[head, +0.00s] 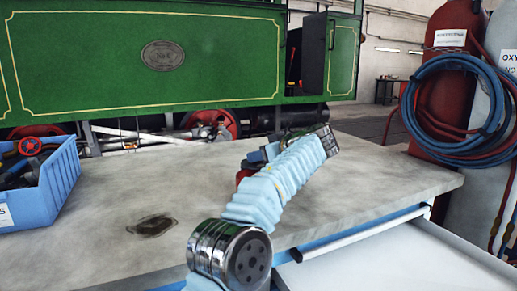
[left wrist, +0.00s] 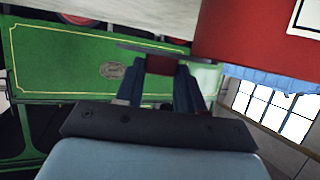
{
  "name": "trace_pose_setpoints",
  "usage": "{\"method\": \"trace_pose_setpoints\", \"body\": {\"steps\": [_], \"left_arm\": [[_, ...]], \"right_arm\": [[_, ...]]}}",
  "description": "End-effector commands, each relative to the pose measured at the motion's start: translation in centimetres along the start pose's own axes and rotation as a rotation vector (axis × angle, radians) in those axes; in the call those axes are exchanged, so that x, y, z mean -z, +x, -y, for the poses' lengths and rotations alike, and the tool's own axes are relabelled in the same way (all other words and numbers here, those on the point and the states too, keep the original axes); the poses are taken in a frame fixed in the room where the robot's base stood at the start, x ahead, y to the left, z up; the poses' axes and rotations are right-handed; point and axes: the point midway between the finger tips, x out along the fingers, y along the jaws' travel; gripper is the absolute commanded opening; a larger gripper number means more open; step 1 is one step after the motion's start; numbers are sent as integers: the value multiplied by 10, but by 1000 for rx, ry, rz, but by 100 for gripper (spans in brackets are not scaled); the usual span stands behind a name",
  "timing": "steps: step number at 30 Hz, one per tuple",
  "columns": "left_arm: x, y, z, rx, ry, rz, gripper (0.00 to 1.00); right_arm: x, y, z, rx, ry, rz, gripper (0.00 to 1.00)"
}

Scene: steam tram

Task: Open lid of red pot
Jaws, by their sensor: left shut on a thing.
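A red thing (head: 242,176), likely the red pot, shows as a small patch behind my left arm in the head view. The arm hides most of it. My left gripper (left wrist: 160,85) is shut on a small reddish piece under a thin dark plate (left wrist: 140,48), which looks like the pot's lid seen edge-on. A large red surface (left wrist: 245,38) fills the upper right of the left wrist view; I cannot tell whether it is the pot. Whether the lid touches the pot is hidden. My right gripper is not in view.
The grey worktop (head: 100,210) carries a blue bin (head: 60,185) of tools at the left and has a dark recess (head: 152,226). An open drawer (head: 400,262) juts out at the front right. A green tram (head: 220,55) stands behind; gas cylinders (head: 447,70) stand at the right.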

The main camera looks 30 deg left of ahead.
Motion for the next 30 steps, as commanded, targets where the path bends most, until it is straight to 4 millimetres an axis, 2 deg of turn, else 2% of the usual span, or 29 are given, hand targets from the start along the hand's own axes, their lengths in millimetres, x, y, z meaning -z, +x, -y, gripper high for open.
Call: {"method": "trace_pose_setpoints", "body": {"steps": [9,25,26,28,30], "left_arm": [[-1,0,0,91,-36,1,0],[-2,1,0,106,-41,3,0],[-2,1,0,106,-41,3,39],[-2,1,0,106,-40,3,49],[-2,1,0,106,-41,2,49]], "right_arm": [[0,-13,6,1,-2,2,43],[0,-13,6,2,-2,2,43],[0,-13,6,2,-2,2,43],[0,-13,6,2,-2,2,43],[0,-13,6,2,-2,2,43]]}}
